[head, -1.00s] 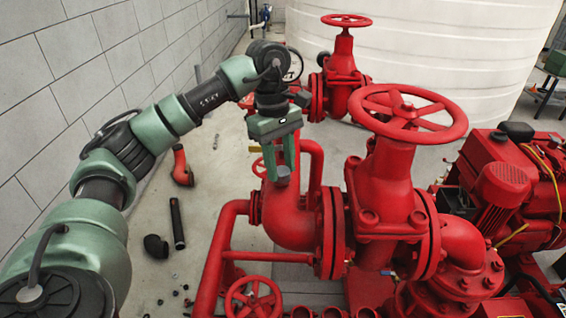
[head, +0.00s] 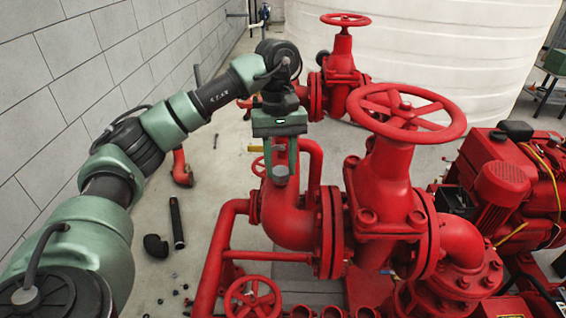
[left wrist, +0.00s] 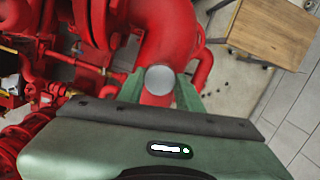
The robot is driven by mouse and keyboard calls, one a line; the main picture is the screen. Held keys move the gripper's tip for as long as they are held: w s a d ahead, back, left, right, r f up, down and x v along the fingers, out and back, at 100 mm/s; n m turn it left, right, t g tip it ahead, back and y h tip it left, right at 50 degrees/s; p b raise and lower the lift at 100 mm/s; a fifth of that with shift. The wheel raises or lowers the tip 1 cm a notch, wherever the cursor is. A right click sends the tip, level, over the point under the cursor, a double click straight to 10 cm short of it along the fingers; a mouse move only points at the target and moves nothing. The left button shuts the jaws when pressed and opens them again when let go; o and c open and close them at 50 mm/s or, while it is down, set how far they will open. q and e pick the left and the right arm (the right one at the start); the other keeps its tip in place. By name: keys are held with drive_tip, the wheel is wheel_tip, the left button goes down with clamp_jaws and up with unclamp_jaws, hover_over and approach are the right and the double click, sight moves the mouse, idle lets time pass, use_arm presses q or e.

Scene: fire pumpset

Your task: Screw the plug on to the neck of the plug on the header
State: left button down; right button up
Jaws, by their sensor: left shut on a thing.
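The plug (head: 280,174) is a small grey round piece at the top of the red header pipe's elbow (head: 287,222). In the left wrist view its flat grey disc (left wrist: 160,79) lies between my two green fingertips, above the red pipe (left wrist: 166,35). My left gripper (head: 281,165) points down and is shut on the plug. The neck under the plug is hidden, so I cannot tell how far the threads are engaged. My right gripper is not in view.
A red valve with a large handwheel (head: 408,112) stands close to the right of the elbow. A smaller handwheel (head: 252,299) is below. Loose black pipe (head: 176,222) and fittings lie on the floor at left. A grey block wall (head: 75,90) runs along the left.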

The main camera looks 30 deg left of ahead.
use_arm(q)
drive_tip(key=m, duration=0.3)
drive_tip(key=shift+s+d+f, duration=0.1)
drive_tip(key=shift+s+f, duration=0.1)
drive_tip(key=m, duration=0.3)
drive_tip(key=shift+g+y+p, duration=0.3)
drive_tip(key=shift+y, duration=0.1)
drive_tip(key=shift+m, duration=0.8)
